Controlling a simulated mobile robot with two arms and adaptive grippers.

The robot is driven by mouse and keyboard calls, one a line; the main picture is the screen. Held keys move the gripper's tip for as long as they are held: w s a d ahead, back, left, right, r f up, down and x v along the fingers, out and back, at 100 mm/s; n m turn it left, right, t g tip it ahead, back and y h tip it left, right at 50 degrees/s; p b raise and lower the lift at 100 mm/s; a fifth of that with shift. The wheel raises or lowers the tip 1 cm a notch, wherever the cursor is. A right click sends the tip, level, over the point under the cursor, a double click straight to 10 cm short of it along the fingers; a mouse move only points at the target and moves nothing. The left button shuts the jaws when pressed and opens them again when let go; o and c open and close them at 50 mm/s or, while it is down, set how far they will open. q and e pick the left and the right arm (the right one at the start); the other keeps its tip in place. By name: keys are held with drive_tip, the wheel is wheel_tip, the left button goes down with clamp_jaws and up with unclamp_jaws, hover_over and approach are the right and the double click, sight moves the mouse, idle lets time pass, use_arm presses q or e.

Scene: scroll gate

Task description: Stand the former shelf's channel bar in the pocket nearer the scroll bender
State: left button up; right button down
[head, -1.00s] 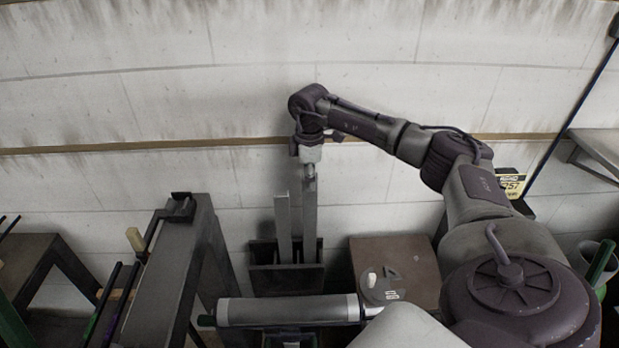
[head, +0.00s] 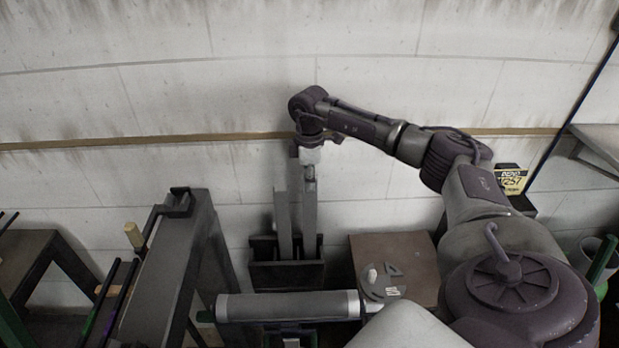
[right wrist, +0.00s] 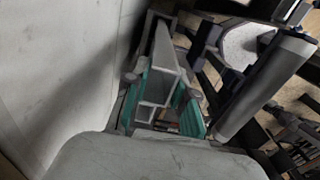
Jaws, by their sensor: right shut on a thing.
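A dark open-topped holder (head: 287,278) stands against the wall, with tall grey bars upright in it. My right gripper (head: 310,165) is above its right part, shut on the top of the right-hand bar (head: 310,210). That bar runs down into the right side of the holder; its foot is hidden by the front wall. Another bar (head: 283,225) stands to its left. In the right wrist view, teal finger pads (right wrist: 163,100) flank a grey bar end with a channel-like section (right wrist: 155,95). A round plate with a peg (head: 381,282), seemingly the scroll bender, is right of the holder. My left gripper is not in view.
A grey roller (head: 287,306) lies across the front of the holder. A brown block (head: 398,258) carries the round plate. A dark steel stand (head: 170,265) rises at left, and a yellow sign (head: 511,180) is at right.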

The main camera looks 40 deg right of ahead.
drive_tip(key=shift+f+b, duration=1)
drive_tip(key=shift+f, duration=0.85)
idle(0.3)
drive_tip(key=shift+c, duration=1.9)
unclamp_jaws()
drive_tip(key=shift+r, duration=0.1)
drive_tip(key=shift+r+p, duration=2.9)
drive_tip(key=shift+r, duration=0.55)
drive_tip(key=shift+a+f, duration=0.1)
drive_tip(key=shift+f, duration=0.05)
